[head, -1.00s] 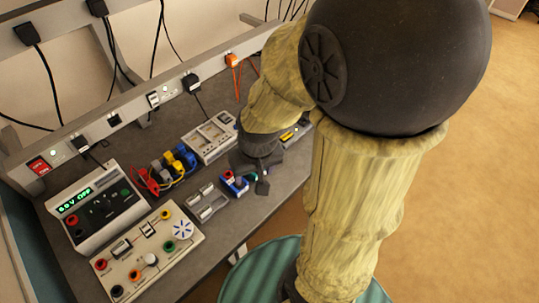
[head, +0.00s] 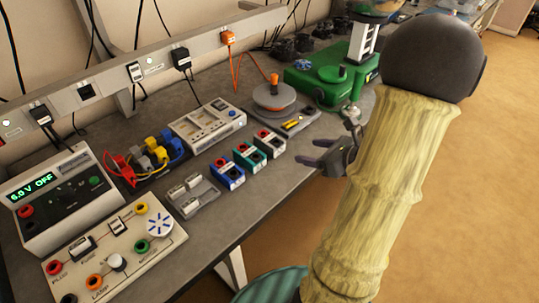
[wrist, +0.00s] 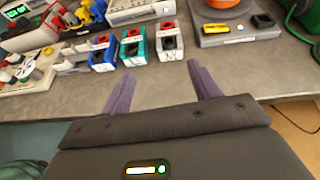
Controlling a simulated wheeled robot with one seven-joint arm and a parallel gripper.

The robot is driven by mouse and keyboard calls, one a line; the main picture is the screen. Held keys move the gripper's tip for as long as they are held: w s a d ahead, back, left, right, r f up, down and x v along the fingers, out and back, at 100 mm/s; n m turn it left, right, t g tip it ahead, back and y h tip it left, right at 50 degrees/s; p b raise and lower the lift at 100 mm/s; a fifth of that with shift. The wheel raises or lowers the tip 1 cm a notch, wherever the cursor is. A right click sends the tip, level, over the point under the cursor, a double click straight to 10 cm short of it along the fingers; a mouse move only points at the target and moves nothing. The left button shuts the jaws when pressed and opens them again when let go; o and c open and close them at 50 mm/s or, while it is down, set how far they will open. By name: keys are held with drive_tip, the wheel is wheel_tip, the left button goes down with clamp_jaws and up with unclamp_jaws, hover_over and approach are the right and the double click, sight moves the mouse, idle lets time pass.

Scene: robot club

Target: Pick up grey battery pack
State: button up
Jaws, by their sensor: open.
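The grey battery pack (head: 268,145) is a small pale grey block with a red and a black terminal on top. It stands upright on the bench at the right end of a row of three like blocks. It also shows in the wrist view (wrist: 171,47), beyond the fingers and between their lines. My gripper (head: 308,151) is open and empty, to the right of the pack at the bench's front edge. In the wrist view my gripper (wrist: 162,71) points toward the row, and its fingers do not touch the pack.
A teal pack (head: 246,157) stands close left of the grey one, then a blue pack (head: 226,174). A grey tray (head: 205,203) lies further left. A grey base with an orange-knobbed disc (head: 274,95) stands behind. Bare bench lies in front of the packs.

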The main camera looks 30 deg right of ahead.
drive_tip(key=shift+d+m+t+h, duration=0.3)
drive_tip(key=shift+d+m, duration=0.1)
drive_tip(key=shift+d, duration=0.3)
approach(274, 141)
drive_tip(key=x, duration=0.3)
drive_tip(key=p+x, duration=0.1)
drive_tip(key=shift+w+a+r, duration=0.15)
drive_tip(key=shift+w, duration=0.5)
drive_tip(key=shift+a, duration=0.1)
drive_tip(key=x, duration=0.2)
drive_tip(key=p+x, duration=0.1)
drive_tip(key=x, duration=0.2)
drive_tip(key=shift+f, duration=0.45)
